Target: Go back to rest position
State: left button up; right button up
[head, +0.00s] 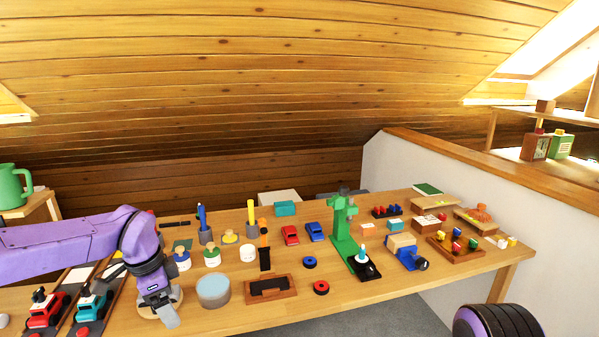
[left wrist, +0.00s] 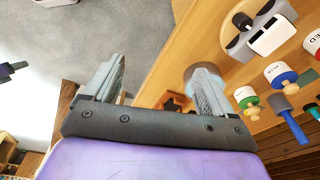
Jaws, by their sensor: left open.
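My left gripper (head: 160,310) is at the front left of the wooden workbench (head: 240,312), fingers pointing down. Its purple arm comes in from the left edge. In the left wrist view its two grey fingers (left wrist: 155,92) stand wide apart with nothing between them. In the head view a round tan piece (head: 144,309) lies partly hidden behind the gripper; I cannot tell whether they touch. My right gripper is not in view; only a purple and black part of my own body shows at the bottom right.
Right of the gripper stand a grey-blue round tub (head: 213,290) and paint pots (head: 182,260). Toy trucks (head: 44,310) sit on dark boards at the left. A green press (head: 341,225) stands further right. Grey floor lies beyond the bench's front edge.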

pick_arm(q)
jog(key=s+a+f+m+t+y, duration=0.1)
jog(key=a+f+m+y, duration=0.25)
jog(key=m, duration=0.65)
jog(key=a+f+m+t+y, duration=0.1)
jog(key=a+f+m+y, duration=0.3)
jog(key=m, duration=0.6)
jog(key=s+d+f+m+t, duration=0.1)
jog(key=s+f+m, duration=0.2)
jog(key=f+m, duration=0.4)
jog(key=s+d+f+m+t, duration=0.1)
jog(key=s+f+m+t, duration=0.2)
jog(key=m, duration=0.6)
jog(key=s+d+f+m+g+h, duration=0.1)
jog(key=s+f+m+g, duration=0.1)
jog(key=s+f+m, duration=0.5)
jog(key=s+d+f+m+g+h, duration=0.1)
jog(key=s+f+m, duration=0.7)
jog(key=s, duration=1)
jog(key=shift+s+d+m+g+h, duration=0.35)
jog(key=shift+d+m+g, duration=0.25)
jog(key=shift+m, duration=0.5)
